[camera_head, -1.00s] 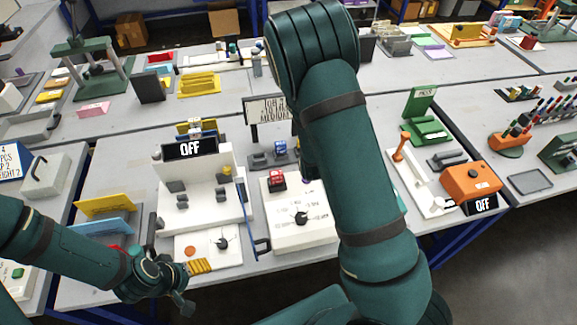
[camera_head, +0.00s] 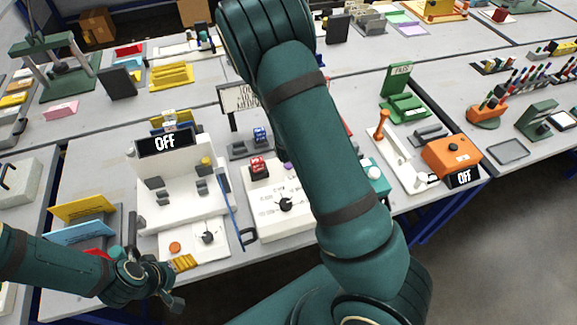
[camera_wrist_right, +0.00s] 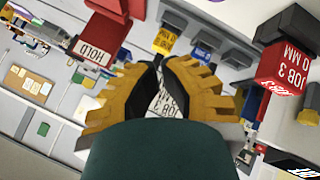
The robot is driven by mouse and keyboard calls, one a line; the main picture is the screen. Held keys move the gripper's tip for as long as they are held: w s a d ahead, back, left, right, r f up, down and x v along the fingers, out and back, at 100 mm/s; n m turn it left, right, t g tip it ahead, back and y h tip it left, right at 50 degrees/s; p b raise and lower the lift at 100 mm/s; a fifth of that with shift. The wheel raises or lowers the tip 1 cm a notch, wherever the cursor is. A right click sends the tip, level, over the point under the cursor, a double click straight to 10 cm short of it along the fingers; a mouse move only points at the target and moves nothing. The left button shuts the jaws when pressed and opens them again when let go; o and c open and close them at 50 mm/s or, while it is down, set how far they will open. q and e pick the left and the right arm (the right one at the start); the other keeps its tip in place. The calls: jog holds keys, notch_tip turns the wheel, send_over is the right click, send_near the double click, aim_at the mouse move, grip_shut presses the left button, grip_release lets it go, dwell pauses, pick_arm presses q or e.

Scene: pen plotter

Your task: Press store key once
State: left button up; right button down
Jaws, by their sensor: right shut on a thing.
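No key with a readable store label shows. A white panel box with a dial (camera_head: 285,204) stands mid-bench, with a red lettered block (camera_head: 258,168) on its back edge. My right arm crosses the head view and hides part of this area and its own gripper. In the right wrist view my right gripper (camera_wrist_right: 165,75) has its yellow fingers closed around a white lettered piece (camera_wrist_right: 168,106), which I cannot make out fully. A red HOLD block (camera_wrist_right: 97,50) and a red JOB 3 block (camera_wrist_right: 284,68) lie either side. My left gripper (camera_head: 170,292) is low left; its fingers are unclear.
A white machine with an OFF display (camera_head: 164,142) stands left of the panel box. An orange box (camera_head: 450,155) with another OFF display (camera_head: 464,178) is at right. A teal box (camera_head: 375,178) sits beside my right arm. Yellow and blue plates (camera_head: 82,208) stand near my left arm.

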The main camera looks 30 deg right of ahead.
notch_tip(320, 180, down, 5)
jog(key=b, duration=0.3)
jog(key=shift+f+b, duration=0.1)
jog(key=shift+b, duration=0.2)
jog(key=shift+f+b, duration=0.6)
jog(key=shift+f, duration=0.1)
dwell(0.4)
jog(key=shift+f+b, duration=0.35)
jog(key=shift+f, duration=0.05)
jog(key=shift+f+b, duration=0.35)
jog(key=shift+f, duration=0.1)
dwell(0.7)
jog(key=shift+r, duration=0.1)
dwell(0.3)
jog(key=shift+r+p, duration=0.7)
jog(key=shift+r, duration=0.1)
